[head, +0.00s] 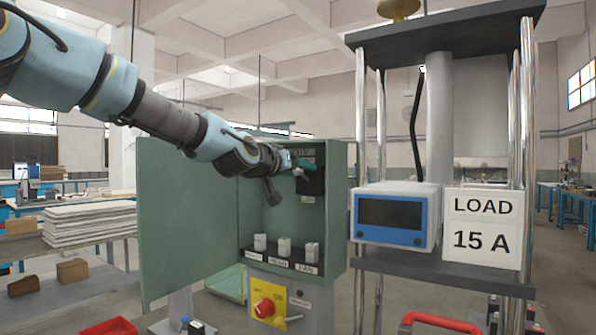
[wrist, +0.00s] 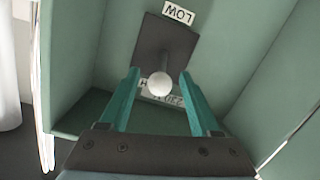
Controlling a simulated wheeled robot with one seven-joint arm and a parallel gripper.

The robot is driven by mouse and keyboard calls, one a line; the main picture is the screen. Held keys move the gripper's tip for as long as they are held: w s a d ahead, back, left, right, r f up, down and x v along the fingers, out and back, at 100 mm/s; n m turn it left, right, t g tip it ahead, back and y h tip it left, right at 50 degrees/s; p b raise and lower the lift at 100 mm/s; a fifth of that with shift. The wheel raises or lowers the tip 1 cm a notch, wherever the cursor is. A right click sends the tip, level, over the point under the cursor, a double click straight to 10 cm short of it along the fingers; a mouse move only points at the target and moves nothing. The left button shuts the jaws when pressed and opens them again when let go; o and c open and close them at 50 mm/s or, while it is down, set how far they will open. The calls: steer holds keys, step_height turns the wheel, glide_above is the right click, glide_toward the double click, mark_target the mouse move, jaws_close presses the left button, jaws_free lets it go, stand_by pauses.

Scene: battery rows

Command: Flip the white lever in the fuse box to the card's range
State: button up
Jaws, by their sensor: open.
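The green fuse box (head: 343,215) stands open with its door swung to the left. Inside, the white lever's round knob (wrist: 159,84) stands out from a dark plate (wrist: 165,45). A LOW label (wrist: 178,13) shows upside down beyond one end of the plate. Another label (wrist: 175,101), at the other end, is partly hidden behind the knob and a finger. My gripper (head: 300,166) reaches into the upper part of the box. Its two teal fingers (wrist: 159,76) are open, one on each side of the knob, with gaps showing. The card (head: 482,226) reads LOAD 15 A.
Three white switches (head: 284,247) with labels sit lower in the box. A red knob on a yellow plate (head: 265,307) is below it. The box's side walls (wrist: 262,65) stand close to the fingers. A blue-faced meter (head: 391,216) stands on a rack shelf to the right.

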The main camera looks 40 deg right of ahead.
steer(key=p+v, duration=0.7)
steer(key=v, duration=0.3)
steer(key=shift+a, duration=0.35)
stand_by(0.3)
steer(key=shift+s, duration=0.1)
stand_by(0.6)
